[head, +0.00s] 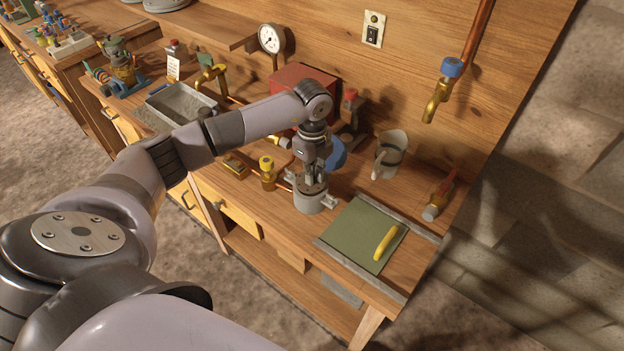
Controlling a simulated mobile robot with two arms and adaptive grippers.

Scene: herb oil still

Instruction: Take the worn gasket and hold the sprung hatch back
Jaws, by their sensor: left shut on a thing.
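My left gripper (314,182) points down at the mouth of a small grey metal pot (308,203) with side clamps. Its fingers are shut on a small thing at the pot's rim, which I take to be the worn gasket. The fingers and rim hide most of it, so I cannot tell whether it is clear of the pot. The hatch (352,232) is a green panel with a yellow handle (386,242), lying flat and closed in the bench top between grey strips. My right gripper is not in view.
A brass valve (267,174) stands left of the pot. A red box (302,88) is behind my arm. A brass tap (437,100) hangs on the wall. The bench's front edge is close to the hatch.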

